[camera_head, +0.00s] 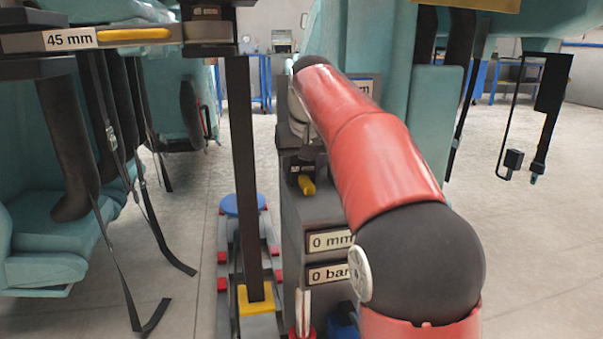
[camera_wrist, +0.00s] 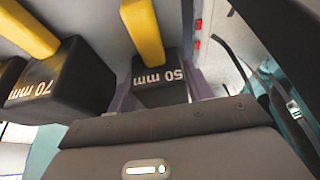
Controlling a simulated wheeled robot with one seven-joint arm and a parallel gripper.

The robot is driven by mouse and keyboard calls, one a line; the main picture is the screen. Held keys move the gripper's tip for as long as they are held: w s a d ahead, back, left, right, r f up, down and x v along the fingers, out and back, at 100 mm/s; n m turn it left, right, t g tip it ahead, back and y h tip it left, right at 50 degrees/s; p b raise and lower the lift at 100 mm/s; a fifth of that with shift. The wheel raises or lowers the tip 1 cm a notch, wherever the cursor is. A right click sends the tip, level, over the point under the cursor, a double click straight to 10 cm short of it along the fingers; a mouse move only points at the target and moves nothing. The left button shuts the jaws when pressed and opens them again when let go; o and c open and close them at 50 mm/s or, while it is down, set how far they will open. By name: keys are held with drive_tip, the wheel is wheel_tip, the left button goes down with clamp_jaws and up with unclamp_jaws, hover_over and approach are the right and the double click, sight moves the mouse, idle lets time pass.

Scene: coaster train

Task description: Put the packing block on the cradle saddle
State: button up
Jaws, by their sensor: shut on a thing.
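My gripper (camera_wrist: 165,112) is in the lower middle of the wrist view, with its fingertips mostly hidden. It is shut on a dark packing block marked 50 mm (camera_wrist: 160,88), which has a yellow handle and lies directly in front of the hand. A second dark block marked 70 mm (camera_wrist: 62,82), also with a yellow handle, is to its left. In the head view my red arm hides most of the gripper. A yellow handle (camera_head: 307,185) shows beside the arm, below the hand. I cannot identify the cradle saddle with certainty.
A grey stand with 0 mm (camera_head: 331,241) and 0 bar (camera_head: 328,273) labels stands beside my arm. A dark post (camera_head: 247,170) rises from a yellow pad (camera_head: 256,300). A 45 mm label (camera_head: 68,39) is upper left. Teal seats (camera_head: 50,235) with hanging straps crowd the left.

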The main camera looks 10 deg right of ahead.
drive_tip(key=o, duration=1.5)
drive_tip(key=shift+f, duration=0.1)
drive_tip(key=shift+c, duration=0.2)
drive_tip(key=p+v, duration=0.4)
drive_tip(key=v, duration=0.8)
drive_tip(key=shift+s, duration=0.1)
